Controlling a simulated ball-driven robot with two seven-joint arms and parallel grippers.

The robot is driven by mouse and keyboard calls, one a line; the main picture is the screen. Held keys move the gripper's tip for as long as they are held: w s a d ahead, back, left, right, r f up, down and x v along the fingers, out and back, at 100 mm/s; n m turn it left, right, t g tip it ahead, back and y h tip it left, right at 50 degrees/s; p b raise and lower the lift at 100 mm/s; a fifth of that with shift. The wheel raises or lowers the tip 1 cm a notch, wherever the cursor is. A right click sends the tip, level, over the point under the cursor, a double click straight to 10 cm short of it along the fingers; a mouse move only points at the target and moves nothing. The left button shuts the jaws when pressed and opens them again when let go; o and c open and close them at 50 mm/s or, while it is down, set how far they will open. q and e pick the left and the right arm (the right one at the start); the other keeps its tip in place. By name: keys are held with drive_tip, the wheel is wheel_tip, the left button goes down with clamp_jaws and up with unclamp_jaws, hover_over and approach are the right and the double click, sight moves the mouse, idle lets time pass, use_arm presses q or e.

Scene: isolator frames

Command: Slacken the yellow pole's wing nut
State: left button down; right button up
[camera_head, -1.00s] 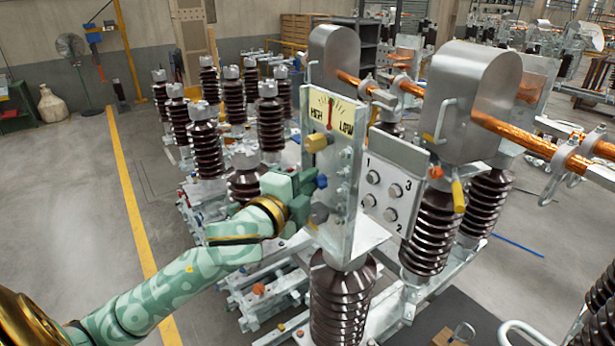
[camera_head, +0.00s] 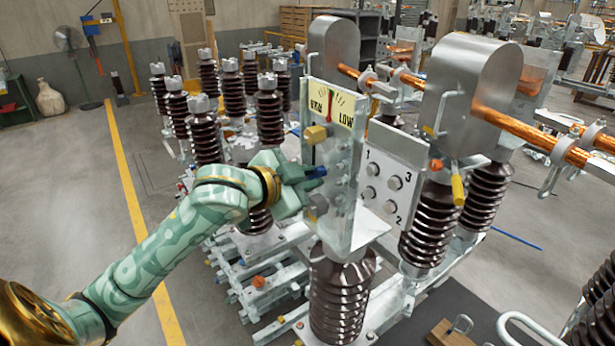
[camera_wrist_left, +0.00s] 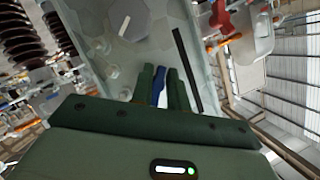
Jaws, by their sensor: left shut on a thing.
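A plate (camera_head: 345,200) with a HIGH–LOW dial (camera_head: 333,103) stands upright on a brown insulator. In the left wrist view the blue wing nut (camera_wrist_left: 159,85) sits between the dark green fingers (camera_wrist_left: 160,92). The dial's red pointer stands about upright. My right gripper is out of view.
A numbered panel (camera_head: 392,160) with several round buttons stands right of the plate. A yellow handle (camera_head: 458,190) hangs by the right insulator. Thick copper bars (camera_head: 520,131) cross at the right. Brown insulators (camera_head: 270,118) crowd behind my left arm. The floor at left is open.

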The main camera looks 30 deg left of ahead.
use_arm(q)
drive_tip(key=shift+n+g+h, duration=0.3)
drive_tip(key=shift+n+h, duration=0.1)
drive_tip(key=shift+f, duration=0.1)
idle(0.3)
drive_tip(key=c, duration=1.4)
unclamp_jaws()
drive_tip(key=shift+a, duration=0.1)
